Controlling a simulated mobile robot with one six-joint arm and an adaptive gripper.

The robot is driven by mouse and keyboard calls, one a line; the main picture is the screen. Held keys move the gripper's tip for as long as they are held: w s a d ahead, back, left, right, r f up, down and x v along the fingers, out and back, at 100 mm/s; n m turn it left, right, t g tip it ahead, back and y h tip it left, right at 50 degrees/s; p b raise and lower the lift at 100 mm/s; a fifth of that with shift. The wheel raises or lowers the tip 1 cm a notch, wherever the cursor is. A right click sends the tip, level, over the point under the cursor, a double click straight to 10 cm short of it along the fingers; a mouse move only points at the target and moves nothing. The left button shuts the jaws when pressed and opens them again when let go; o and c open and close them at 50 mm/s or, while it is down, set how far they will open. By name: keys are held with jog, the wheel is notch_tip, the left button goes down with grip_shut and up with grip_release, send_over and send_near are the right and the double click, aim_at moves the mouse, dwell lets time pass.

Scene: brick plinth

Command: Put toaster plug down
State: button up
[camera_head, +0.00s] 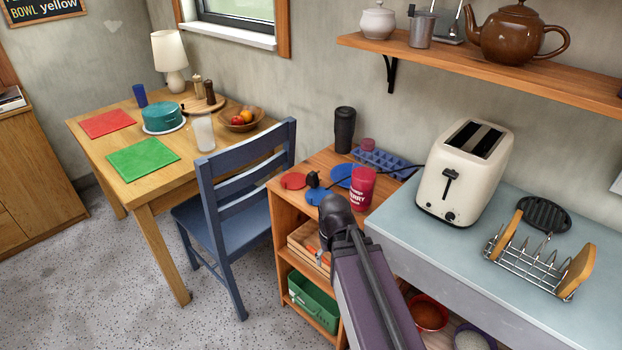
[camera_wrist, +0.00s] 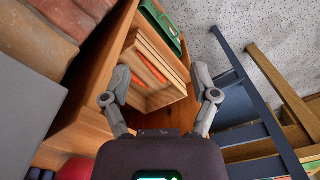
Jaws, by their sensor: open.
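A small black object that looks like the toaster plug (camera_head: 312,179) rests on top of the wooden shelf unit, among red and blue discs. The cream toaster (camera_head: 460,178) stands on the grey-blue counter. Its black cord runs left over the shelf top and is partly hidden behind the red cup. My gripper shows in the wrist view (camera_wrist: 162,75) with its two fingers spread and nothing between them. It points down past the shelf unit's front. In the head view, my arm hides part of the shelf unit and most of the gripper.
The red cup (camera_head: 361,188), a black tumbler (camera_head: 344,130) and a blue tray (camera_head: 388,163) crowd the shelf top (camera_head: 323,161). A blue chair (camera_head: 240,190) stands close on the left. A toast rack (camera_head: 535,262) is on the counter (camera_head: 440,255).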

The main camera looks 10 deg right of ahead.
aim_at(313, 173)
jog(key=w+r+n+p, duration=0.3)
jog(key=w+r+p, duration=0.6)
jog(key=w, duration=0.4)
jog(key=w+d+r+n+t+p, duration=0.1)
jog(key=w+r+n+p, duration=0.3)
jog(key=w+r+p, duration=0.5)
jog(key=w+r, duration=0.1)
jog(key=w, duration=0.3)
jog(key=shift+w+d+r+y+p, duration=0.15)
jog(key=shift+w+r+y+p, duration=0.2)
jog(key=shift+w+y+p, duration=0.05)
jog(key=shift+f, duration=0.1)
jog(key=f+b, duration=0.8)
jog(key=shift+w+a, duration=0.3)
jog(key=shift+w, duration=0.1)
jog(key=shift+f+b, duration=0.2)
jog(key=shift+b, duration=0.1)
jog(key=shift+w+a+f+b, duration=0.1)
jog(key=shift+w+f+b, duration=0.1)
jog(key=shift+f+b, duration=1.1)
jog(key=shift+w+a+f+b, duration=0.1)
jog(key=shift+w+f+b, duration=0.1)
jog(key=shift+f+b, duration=1.05)
grip_shut()
